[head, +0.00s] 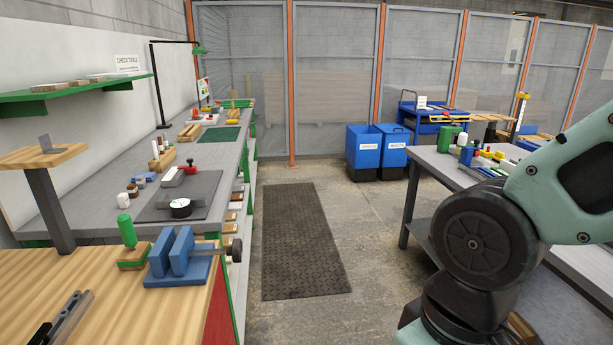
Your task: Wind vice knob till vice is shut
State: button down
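The dark round vice knob (236,250) sticks out to the right on a short shaft, past the bench edge. Nothing is seen touching it. My arm fills the right side of the head view and runs out past the right edge. My gripper is out of view.
A green-capped post on a wooden block (132,258) stands just left of the vice. A grey bench (90,205) with small items lies behind. The floor with a dark mat (298,240) is clear.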

aim_at(236, 250)
jog(key=i+l+u, duration=0.15)
jog(key=u, duration=0.25)
jog(key=i+l+u, duration=0.15)
jog(key=l+u, duration=0.3)
jog(key=i+l+u, duration=0.1)
jog(key=u, duration=0.3)
jog(key=l, duration=0.05)
